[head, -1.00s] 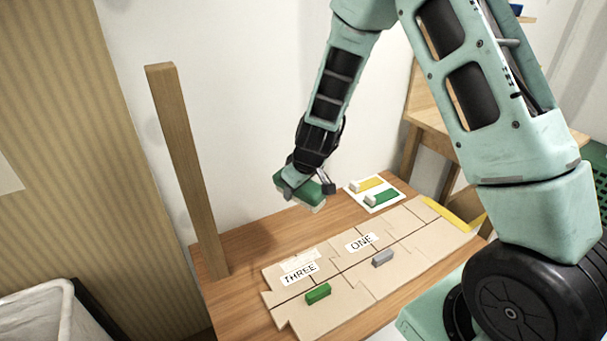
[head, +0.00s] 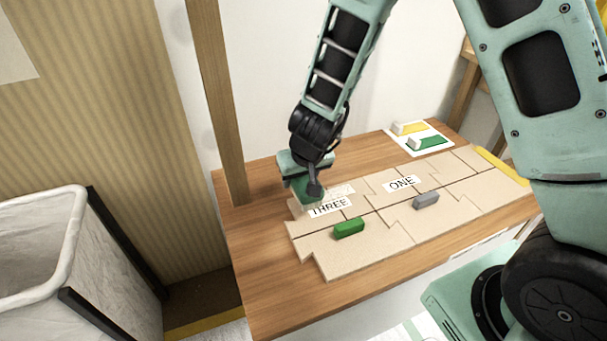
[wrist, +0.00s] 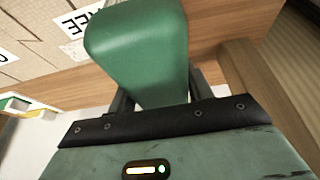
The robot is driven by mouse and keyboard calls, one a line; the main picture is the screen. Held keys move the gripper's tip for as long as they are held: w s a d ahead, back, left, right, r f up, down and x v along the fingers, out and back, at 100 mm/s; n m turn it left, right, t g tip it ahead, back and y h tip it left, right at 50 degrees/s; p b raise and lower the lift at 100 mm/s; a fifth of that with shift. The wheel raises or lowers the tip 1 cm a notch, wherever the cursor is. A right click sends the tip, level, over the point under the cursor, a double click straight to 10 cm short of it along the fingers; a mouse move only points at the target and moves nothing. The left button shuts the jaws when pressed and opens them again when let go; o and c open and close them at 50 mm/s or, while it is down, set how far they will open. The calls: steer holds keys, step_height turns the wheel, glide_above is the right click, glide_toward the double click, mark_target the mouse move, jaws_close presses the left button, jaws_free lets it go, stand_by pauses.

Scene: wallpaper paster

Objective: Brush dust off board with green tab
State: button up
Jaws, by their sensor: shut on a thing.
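My gripper (head: 309,188) is shut on a green brush (wrist: 140,45), whose body fills the middle of the wrist view. In the head view the brush is at the far left end of the boards, by the "THREE" label (head: 330,206); I cannot tell if its bristles touch. The board with the green tab (head: 349,228) lies on the table's near left part, the tab standing on it. A dusty pale patch (head: 338,191) shows just above the "THREE" label. A board with a grey tab (head: 426,199) is to the right, near the "ONE" label (head: 401,183).
A wooden post (head: 218,100) rises at the table's left rear. A white-lined bin (head: 60,255) stands at left. Bare wooden table (head: 275,285) shows in front of the boards.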

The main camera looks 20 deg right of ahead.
stand_by(0.3)
steer(key=shift+f+b, duration=0.9)
steer(key=shift+f, duration=0.4)
steer(key=shift+r, duration=0.1)
